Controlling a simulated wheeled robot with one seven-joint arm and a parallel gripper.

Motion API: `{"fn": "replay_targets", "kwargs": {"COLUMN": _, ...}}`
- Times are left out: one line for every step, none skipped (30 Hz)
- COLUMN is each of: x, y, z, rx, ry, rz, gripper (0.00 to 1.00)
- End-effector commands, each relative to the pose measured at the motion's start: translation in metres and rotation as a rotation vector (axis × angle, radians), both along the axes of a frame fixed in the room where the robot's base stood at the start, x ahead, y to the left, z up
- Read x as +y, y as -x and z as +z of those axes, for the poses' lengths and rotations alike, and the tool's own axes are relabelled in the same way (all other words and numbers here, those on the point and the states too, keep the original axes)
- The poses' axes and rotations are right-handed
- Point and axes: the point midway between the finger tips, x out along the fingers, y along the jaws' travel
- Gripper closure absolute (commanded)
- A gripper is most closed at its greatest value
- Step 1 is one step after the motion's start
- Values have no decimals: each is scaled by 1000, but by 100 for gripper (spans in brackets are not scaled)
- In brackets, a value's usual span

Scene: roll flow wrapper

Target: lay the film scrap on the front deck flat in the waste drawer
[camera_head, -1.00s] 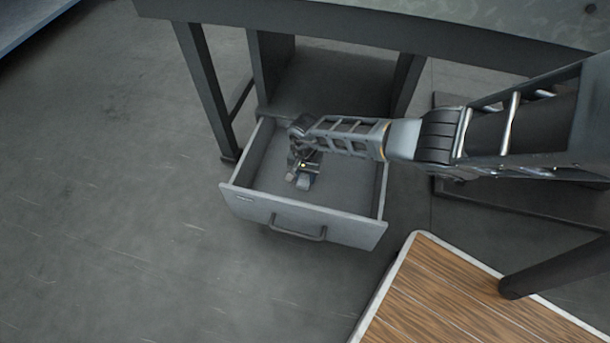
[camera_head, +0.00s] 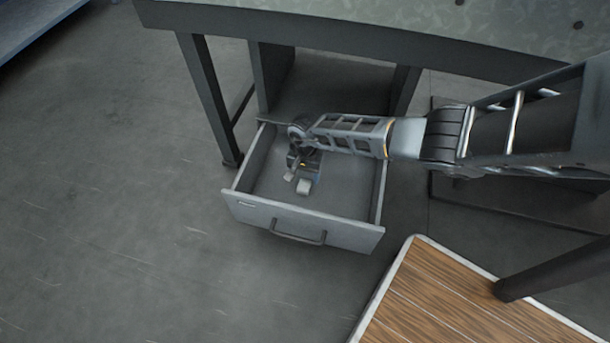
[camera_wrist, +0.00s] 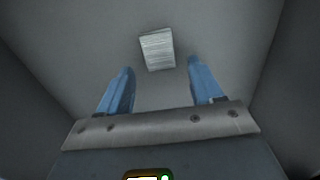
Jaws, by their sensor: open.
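The film scrap is a small pale, finely striped piece (camera_wrist: 157,49) in the wrist view. It lies on the floor of the waste drawer (camera_head: 300,224), a grey open box pulled out under the table, and looks flat. In the head view the scrap (camera_head: 304,187) shows as a pale patch just in front of my gripper (camera_head: 297,178). My gripper is inside the drawer, pointing down. Its two blue fingers (camera_wrist: 160,72) are spread apart with nothing between them, and the scrap is beyond their tips. The exact height of the fingers above the drawer floor is hard to tell.
Drawer walls stand close on both sides of my gripper. A dark-framed table (camera_head: 340,33) overhangs behind the drawer. A wood-topped platform with a pale rim (camera_head: 450,300) is at lower right. The floor at left (camera_head: 100,220) is clear.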

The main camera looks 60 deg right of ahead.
Motion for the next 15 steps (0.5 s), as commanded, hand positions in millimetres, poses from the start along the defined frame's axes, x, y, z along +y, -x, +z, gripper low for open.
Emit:
{"fn": "replay_targets", "kwargs": {"x": -2, "y": 0, "z": 19, "rx": -2, "ry": 2, "rz": -1, "gripper": 34}}
{"fn": "replay_targets", "kwargs": {"x": -1, "y": 0, "z": 25, "rx": -1, "ry": 1, "rz": -1, "gripper": 34}}
{"fn": "replay_targets", "kwargs": {"x": -1, "y": 0, "z": 32, "rx": 0, "ry": 1, "rz": -1, "gripper": 34}}
{"fn": "replay_targets", "kwargs": {"x": -1, "y": 0, "z": 38, "rx": 0, "ry": 1, "rz": -1, "gripper": 34}}
{"fn": "replay_targets", "kwargs": {"x": -1, "y": -1, "z": 43, "rx": -2, "ry": 2, "rz": 0, "gripper": 34}}
{"fn": "replay_targets", "kwargs": {"x": -1, "y": 0, "z": 50, "rx": -2, "ry": 2, "rz": 0, "gripper": 34}}
{"fn": "replay_targets", "kwargs": {"x": -1, "y": 0, "z": 55, "rx": -1, "ry": 2, "rz": 0, "gripper": 34}}
{"fn": "replay_targets", "kwargs": {"x": -1, "y": 0, "z": 60, "rx": 0, "ry": 1, "rz": 0, "gripper": 34}}
{"fn": "replay_targets", "kwargs": {"x": -1, "y": 0, "z": 65, "rx": 0, "ry": 1, "rz": 0, "gripper": 34}}
{"fn": "replay_targets", "kwargs": {"x": -1, "y": 0, "z": 69, "rx": -1, "ry": 2, "rz": 0, "gripper": 34}}
{"fn": "replay_targets", "kwargs": {"x": -1, "y": 0, "z": 73, "rx": 0, "ry": 1, "rz": 0, "gripper": 34}}
{"fn": "replay_targets", "kwargs": {"x": -1, "y": 0, "z": 77, "rx": -1, "ry": 1, "rz": 0, "gripper": 34}}
{"fn": "replay_targets", "kwargs": {"x": -1, "y": 0, "z": 79, "rx": -1, "ry": 1, "rz": 0, "gripper": 34}}
{"fn": "replay_targets", "kwargs": {"x": 0, "y": 0, "z": 81, "rx": -1, "ry": 0, "rz": 0, "gripper": 34}}
{"fn": "replay_targets", "kwargs": {"x": 0, "y": 0, "z": 83, "rx": 0, "ry": 0, "rz": 0, "gripper": 34}}
